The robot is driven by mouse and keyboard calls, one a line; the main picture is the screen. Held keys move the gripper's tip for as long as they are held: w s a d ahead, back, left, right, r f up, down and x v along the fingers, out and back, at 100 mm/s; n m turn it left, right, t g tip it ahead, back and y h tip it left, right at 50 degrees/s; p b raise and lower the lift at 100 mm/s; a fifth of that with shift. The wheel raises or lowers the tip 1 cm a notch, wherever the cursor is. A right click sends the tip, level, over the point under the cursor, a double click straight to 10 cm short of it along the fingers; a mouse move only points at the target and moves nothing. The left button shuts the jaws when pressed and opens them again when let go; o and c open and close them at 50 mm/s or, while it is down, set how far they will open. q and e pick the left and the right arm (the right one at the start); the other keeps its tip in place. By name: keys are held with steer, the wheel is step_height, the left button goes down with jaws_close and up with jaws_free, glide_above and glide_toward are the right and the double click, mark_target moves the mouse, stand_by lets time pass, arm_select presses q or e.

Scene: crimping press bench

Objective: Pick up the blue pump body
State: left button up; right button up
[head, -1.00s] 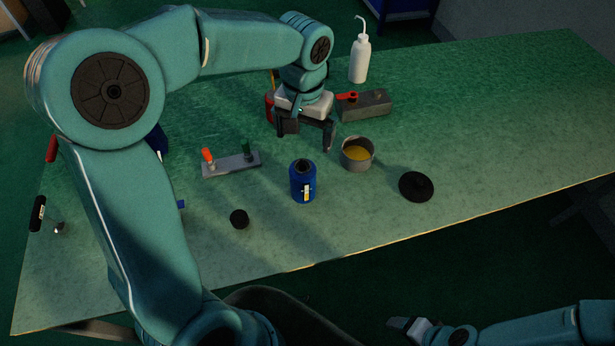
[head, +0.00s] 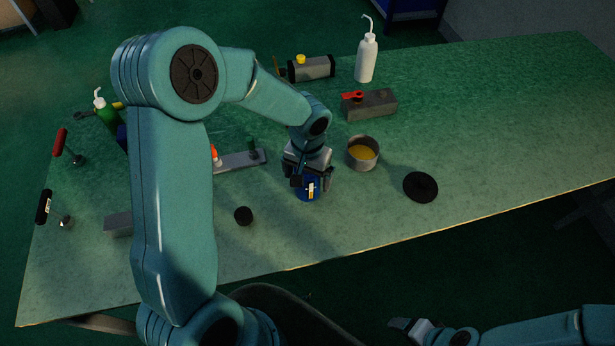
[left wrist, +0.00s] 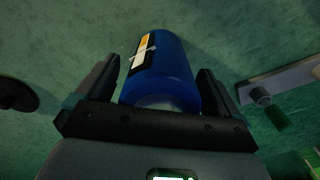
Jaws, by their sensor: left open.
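The blue pump body (head: 308,193) stands on the green bench in the head view, with a yellow and white label on its side. My left gripper (head: 311,184) is over it, and hides its upper part. In the left wrist view the blue pump body (left wrist: 163,72) lies between the two open fingers (left wrist: 160,85), one on each side. A small gap shows by the left finger; contact on the right cannot be told. My right gripper (head: 408,325) is low at the bottom right of the head view, off the bench, far from the pump body.
A metal cup with yellow contents (head: 362,153) stands right of my left gripper. A black disc (head: 420,187) lies farther right, a small black cap (head: 243,216) to the left. A grey bar with orange and green pieces (head: 238,162) is behind. The bench's right side is clear.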

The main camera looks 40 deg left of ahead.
arm_select(q)
steer(key=shift+s+r, duration=0.1)
steer(key=shift+s, duration=0.05)
steer(key=c, duration=1.4)
steer(key=shift+o, duration=0.2)
